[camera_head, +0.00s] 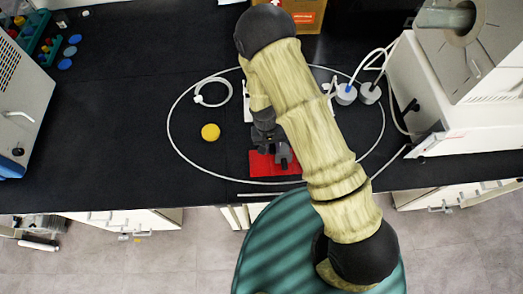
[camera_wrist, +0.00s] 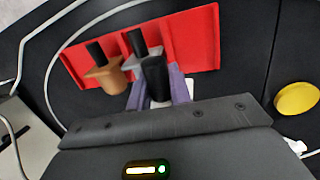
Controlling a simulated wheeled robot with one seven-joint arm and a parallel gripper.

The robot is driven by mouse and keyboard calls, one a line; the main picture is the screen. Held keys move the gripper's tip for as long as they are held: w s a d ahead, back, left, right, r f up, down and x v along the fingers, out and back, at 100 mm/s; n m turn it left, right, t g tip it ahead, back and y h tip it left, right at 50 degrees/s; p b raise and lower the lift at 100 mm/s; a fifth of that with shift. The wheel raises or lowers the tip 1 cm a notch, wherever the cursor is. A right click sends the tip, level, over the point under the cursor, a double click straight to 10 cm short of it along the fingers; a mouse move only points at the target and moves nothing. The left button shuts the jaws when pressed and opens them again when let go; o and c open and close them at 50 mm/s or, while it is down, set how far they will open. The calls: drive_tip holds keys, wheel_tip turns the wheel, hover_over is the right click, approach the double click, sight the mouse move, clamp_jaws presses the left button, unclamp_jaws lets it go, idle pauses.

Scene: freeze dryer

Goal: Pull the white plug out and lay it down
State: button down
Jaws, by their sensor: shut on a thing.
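The red block (camera_wrist: 200,45) lies on the black bench and also shows in the head view (camera_head: 262,166), partly under my arm. A brown plug (camera_wrist: 104,75) and a grey plug (camera_wrist: 143,60), each with a black pin, stand at it. My gripper (camera_wrist: 160,90) is shut on the white plug (camera_wrist: 159,103), whose black pin (camera_wrist: 154,75) points up between the purple-grey fingers. Most of the white plug is hidden by the fingers and the pin. I cannot tell whether it is still seated in the block. In the head view my gripper (camera_head: 283,155) is over the block.
Two capped bottles (camera_head: 357,95) and a white machine (camera_head: 460,90) stand to the right. Bare bench lies to the left; the front edge is close.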

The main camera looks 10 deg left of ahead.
drive_tip(key=shift+h, duration=0.4)
drive_tip(key=s+a, duration=0.3)
drive_tip(key=shift+s+a+r, duration=0.15)
drive_tip(key=shift+s+r, duration=0.05)
drive_tip(key=shift+s, duration=0.05)
drive_tip(key=shift+f+b, duration=1.85)
drive_tip(key=shift+f, duration=1.45)
drive_tip(key=shift+f+b, duration=0.65)
drive_tip(key=shift+f, duration=0.1)
drive_tip(key=c, duration=1.2)
unclamp_jaws()
